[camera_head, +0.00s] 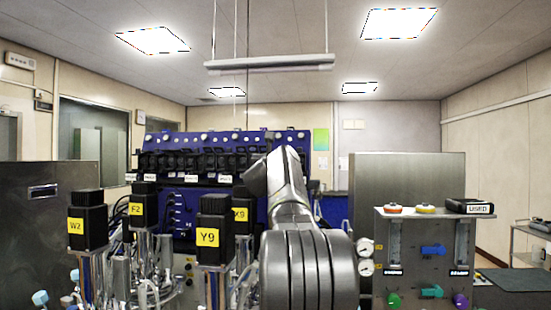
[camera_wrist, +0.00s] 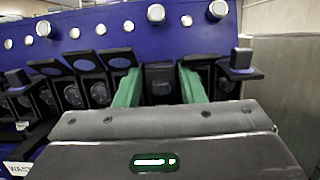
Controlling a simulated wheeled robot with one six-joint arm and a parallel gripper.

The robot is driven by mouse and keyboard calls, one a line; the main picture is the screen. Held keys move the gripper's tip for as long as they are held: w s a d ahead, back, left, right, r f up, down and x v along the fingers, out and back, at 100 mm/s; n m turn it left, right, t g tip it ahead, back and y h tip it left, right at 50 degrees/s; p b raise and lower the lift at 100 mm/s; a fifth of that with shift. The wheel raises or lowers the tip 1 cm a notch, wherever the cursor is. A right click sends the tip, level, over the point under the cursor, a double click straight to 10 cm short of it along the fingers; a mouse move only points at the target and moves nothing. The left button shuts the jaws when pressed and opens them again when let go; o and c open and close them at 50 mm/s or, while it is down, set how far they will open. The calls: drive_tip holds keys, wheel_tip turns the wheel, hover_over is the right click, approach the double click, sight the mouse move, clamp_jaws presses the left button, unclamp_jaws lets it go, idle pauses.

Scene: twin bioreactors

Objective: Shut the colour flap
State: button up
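A row of black flaps runs along the dark blue panel (camera_head: 215,147), and several stand raised over round dark ports. In the wrist view one black flap (camera_wrist: 160,70) shows between my fingers; I cannot tell whether it is raised or shut. No readable label tells me which flap is the colour one. My gripper (camera_wrist: 160,82) is open, its two green fingers spread on either side of that flap, with nothing seen held between them. Whether they touch it is unclear. In the head view my arm hides the gripper and part of the flap row.
Silver knobs (camera_wrist: 156,14) line the panel above. Black-topped units such as Y9 (camera_head: 214,232) stand in front at left. A grey valve panel (camera_head: 413,260) stands at right.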

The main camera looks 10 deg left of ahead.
drive_tip(key=b+v, duration=0.3)
drive_tip(key=v, duration=0.4)
drive_tip(key=shift+s, duration=0.25)
drive_tip(key=shift+w, duration=0.1)
drive_tip(key=p+x, duration=0.3)
drive_tip(key=x, duration=0.4)
drive_tip(key=shift+w+r, duration=0.15)
drive_tip(key=shift+w, duration=0.15)
drive_tip(key=shift+r+p, duration=0.1)
drive_tip(key=shift+p, duration=0.6)
drive_tip(key=shift+s+g+p, duration=0.25)
drive_tip(key=shift+g+p, duration=0.25)
drive_tip(key=shift+p, duration=0.1)
drive_tip(key=shift+w, duration=0.15)
drive_tip(key=shift+f+b, duration=0.35)
drive_tip(key=shift+b, duration=0.05)
